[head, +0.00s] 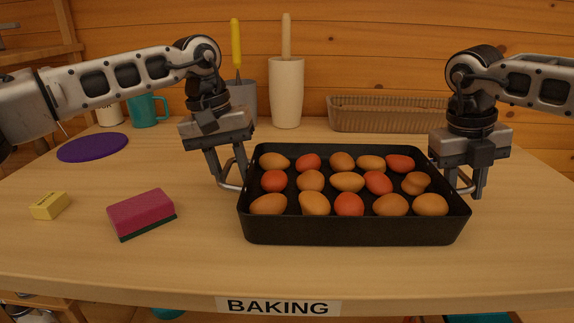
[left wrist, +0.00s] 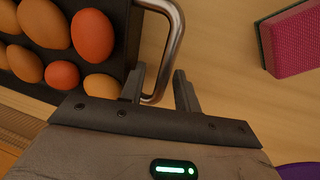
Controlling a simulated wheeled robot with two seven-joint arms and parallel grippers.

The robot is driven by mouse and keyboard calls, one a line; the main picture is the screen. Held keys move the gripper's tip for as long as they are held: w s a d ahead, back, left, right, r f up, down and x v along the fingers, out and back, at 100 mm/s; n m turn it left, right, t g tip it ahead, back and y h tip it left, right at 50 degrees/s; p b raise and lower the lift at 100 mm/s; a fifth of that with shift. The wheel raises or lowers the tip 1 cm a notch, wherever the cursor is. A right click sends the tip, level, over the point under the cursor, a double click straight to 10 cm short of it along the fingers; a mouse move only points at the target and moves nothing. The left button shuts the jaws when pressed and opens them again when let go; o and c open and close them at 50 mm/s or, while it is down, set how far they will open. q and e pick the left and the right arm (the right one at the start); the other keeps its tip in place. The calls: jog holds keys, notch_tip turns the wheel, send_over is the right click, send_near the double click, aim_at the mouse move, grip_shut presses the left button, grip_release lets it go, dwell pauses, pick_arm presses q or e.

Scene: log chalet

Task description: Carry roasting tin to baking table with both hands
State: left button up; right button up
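The black roasting tin (head: 350,232), filled with orange and red egg-shaped items, rests on the wooden table (head: 120,265), whose front edge bears a "BAKING" label (head: 278,307). My left gripper (head: 230,178) is at the tin's left end, fingers pointing down. In the left wrist view, the tin's metal handle (left wrist: 177,45) passes between the left gripper's spread fingers (left wrist: 160,88), with gaps showing. My right gripper (head: 466,188) is at the right end, its fingers apart on either side of the right handle, which is partly hidden.
A pink sponge (head: 142,212), a yellow block (head: 50,206) and a purple disc (head: 93,147) lie on the left. A teal mug (head: 147,110), a tall cream container (head: 287,92) and a long basket (head: 385,114) stand behind. Front table space is clear.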

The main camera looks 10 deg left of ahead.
jog(key=shift+r, duration=0.25)
pick_arm(q)
notch_tip(320, 180, up, 11)
jog(key=a, duration=0.2)
pick_arm(e)
notch_tip(320, 180, up, 11)
jog(key=a, duration=0.2)
jog(key=shift+a+r, duration=0.15)
jog(key=shift+a, duration=0.05)
pick_arm(q)
jog(key=shift+s+a+r, duration=0.1)
jog(key=shift+r, duration=0.05)
pick_arm(e)
jog(key=shift+s, duration=0.1)
